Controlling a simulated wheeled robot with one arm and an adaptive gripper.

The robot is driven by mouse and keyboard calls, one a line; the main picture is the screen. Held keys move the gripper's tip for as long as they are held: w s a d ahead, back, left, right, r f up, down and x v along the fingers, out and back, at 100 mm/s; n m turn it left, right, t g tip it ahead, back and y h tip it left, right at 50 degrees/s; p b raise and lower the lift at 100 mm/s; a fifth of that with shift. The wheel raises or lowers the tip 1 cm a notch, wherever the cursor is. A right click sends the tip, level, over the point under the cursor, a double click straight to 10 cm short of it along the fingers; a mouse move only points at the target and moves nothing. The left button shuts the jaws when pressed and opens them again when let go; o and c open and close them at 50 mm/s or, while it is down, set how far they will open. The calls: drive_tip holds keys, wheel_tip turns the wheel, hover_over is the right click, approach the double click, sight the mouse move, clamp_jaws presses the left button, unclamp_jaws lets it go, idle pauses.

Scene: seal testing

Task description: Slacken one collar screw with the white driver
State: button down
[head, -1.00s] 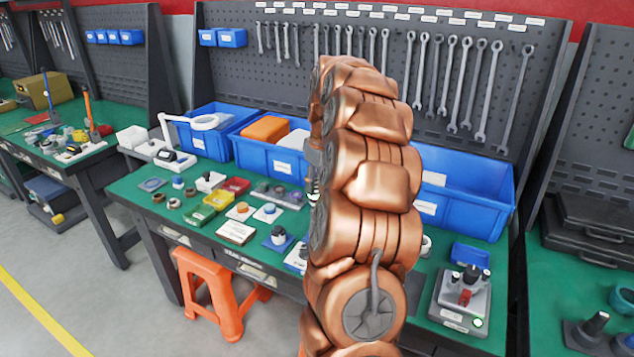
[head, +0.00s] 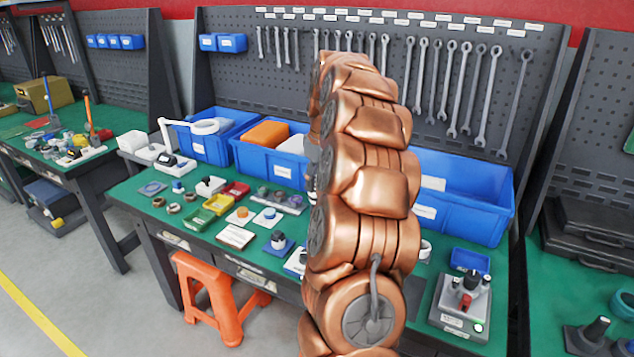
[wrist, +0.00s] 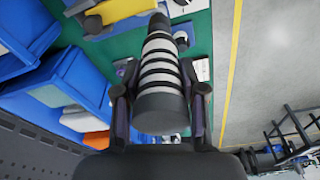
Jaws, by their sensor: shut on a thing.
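In the wrist view my gripper (wrist: 160,105) is shut on a driver (wrist: 160,75) with a thick handle banded in white and black. The handle's dark rounded end faces the camera, and its far end points away over the green bench. In the head view my copper arm stands in front of the bench and hides the gripper and driver. A grey test fixture (head: 460,308) with dark knobs and a red part (head: 465,300) sits at the bench's right end. I cannot make out a collar screw in either view.
Blue bins (head: 462,195) line the back of the green bench, below wrenches on a pegboard. Small parts, yellow (head: 218,204) and red trays, and white tiles crowd its left half. An orange stool (head: 222,300) stands in front. A white lamp (head: 190,124) stands at the back left.

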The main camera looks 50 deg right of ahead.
drive_tip(key=shift+r+p, duration=0.65)
drive_tip(key=shift+r, duration=1.75)
